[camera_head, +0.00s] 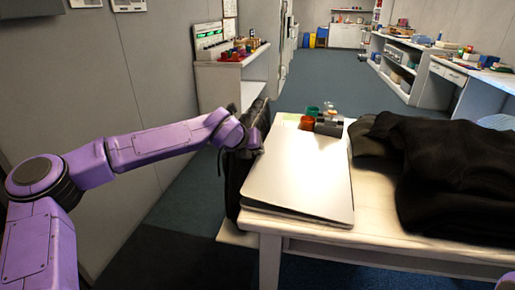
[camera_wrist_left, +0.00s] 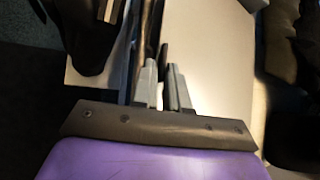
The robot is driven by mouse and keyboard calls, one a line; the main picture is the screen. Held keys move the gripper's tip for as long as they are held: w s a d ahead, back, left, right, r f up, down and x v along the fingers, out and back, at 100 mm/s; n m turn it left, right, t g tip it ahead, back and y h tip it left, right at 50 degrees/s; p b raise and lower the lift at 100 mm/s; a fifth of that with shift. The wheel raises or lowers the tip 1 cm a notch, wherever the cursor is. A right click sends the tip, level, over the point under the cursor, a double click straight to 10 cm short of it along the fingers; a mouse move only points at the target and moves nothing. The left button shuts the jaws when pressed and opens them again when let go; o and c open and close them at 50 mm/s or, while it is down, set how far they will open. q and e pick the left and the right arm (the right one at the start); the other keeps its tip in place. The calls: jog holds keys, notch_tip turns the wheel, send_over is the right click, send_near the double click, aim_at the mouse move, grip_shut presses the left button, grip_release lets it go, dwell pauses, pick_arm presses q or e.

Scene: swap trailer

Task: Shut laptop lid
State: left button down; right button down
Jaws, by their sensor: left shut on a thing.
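The silver laptop (camera_head: 300,175) lies on the left part of the white table, with its plain lid facing up. The lid lies flat or nearly flat over the base; I cannot tell whether a small gap is left. My left gripper (camera_head: 253,146) is at the laptop's left edge. In the left wrist view, the two grey fingers of my left gripper (camera_wrist_left: 164,75) are close together at the long edge of the laptop (camera_wrist_left: 215,60). They are shut on that edge, it seems, though the contact is partly hidden. My right gripper is out of view.
Black clothing (camera_head: 455,175) covers the right of the table (camera_head: 375,225). Small cups (camera_head: 308,122) and dark items stand just behind the laptop. A black bag (camera_head: 233,180) is against the table's left side. A shelf (camera_head: 228,80) stands behind at the left.

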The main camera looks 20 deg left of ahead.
pick_arm(q)
jog(key=shift+a, duration=0.25)
jog(key=c, duration=1.2)
grip_release()
jog(key=shift+c, duration=0.2)
jog(key=shift+r, duration=0.1)
jog(key=v, duration=1)
jog(key=shift+s, duration=0.25)
jog(key=shift+a+p, duration=0.1)
jog(key=shift+p, duration=0.2)
